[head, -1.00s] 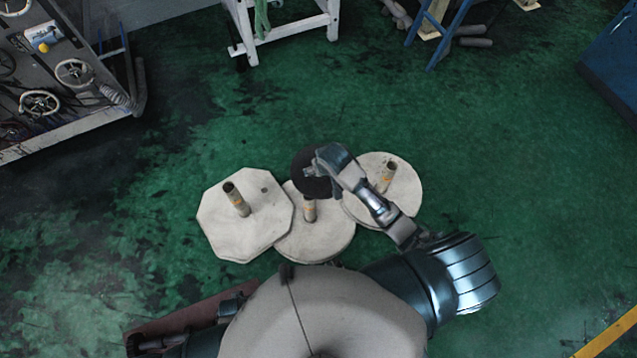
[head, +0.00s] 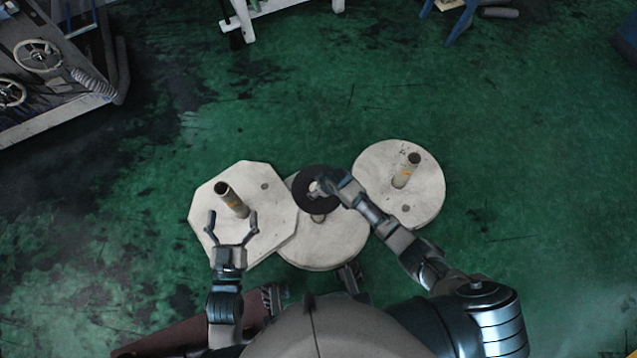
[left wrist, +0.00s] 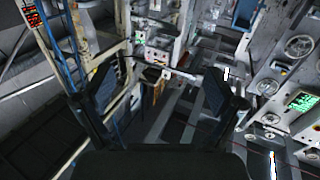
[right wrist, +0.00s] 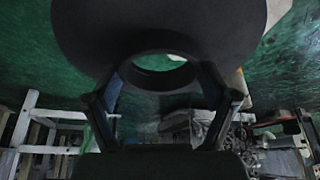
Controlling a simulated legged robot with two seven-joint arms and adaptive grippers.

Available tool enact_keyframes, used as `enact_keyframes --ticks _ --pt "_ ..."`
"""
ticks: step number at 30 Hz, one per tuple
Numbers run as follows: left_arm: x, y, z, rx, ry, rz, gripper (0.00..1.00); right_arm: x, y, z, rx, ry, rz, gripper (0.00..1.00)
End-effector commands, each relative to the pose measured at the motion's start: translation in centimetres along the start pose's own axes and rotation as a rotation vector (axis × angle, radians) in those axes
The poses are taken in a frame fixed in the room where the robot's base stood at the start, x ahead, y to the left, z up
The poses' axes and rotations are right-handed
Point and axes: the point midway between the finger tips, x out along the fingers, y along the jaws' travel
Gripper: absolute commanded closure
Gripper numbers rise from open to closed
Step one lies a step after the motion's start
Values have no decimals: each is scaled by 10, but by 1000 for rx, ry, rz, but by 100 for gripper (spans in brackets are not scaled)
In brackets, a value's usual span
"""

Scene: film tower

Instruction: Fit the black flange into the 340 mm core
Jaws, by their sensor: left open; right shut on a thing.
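The black flange (head: 316,173) is a dark disc with a central hole. My right gripper (head: 319,187) is shut on it. The right wrist view shows the flange (right wrist: 160,25) with its hub ring between the fingers. It hangs over the middle round base, and the short tube (head: 318,217) there is mostly hidden under it. A left tube (head: 230,200) stands on an octagonal slab, and a right tube (head: 406,170) stands on a round slab. I cannot tell which is the 340 mm core. My left gripper (head: 233,220) is open near the left tube; contact is unclear.
The octagonal slab (head: 215,190), middle slab (head: 325,250) and right slab (head: 425,195) sit close together on the green floor. A grey bench with handwheels (head: 40,75) is at upper left. A white frame (head: 265,8) is at the top. Open floor lies beyond the slabs.

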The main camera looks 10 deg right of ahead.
Motion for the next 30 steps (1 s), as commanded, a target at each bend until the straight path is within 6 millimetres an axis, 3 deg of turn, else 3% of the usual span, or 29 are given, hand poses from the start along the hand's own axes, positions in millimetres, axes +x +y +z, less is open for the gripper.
enact_keyframes --ticks 11,21,30 --pt "-2 7 -34 -15 280 14 6 22 0 10 0 -1 -4 57" --pt "-26 11 -72 -40 606 23 6 42 0 18 0 -1 -3 57" --pt "-48 12 -90 -55 798 25 6 52 0 22 0 1 -2 57"
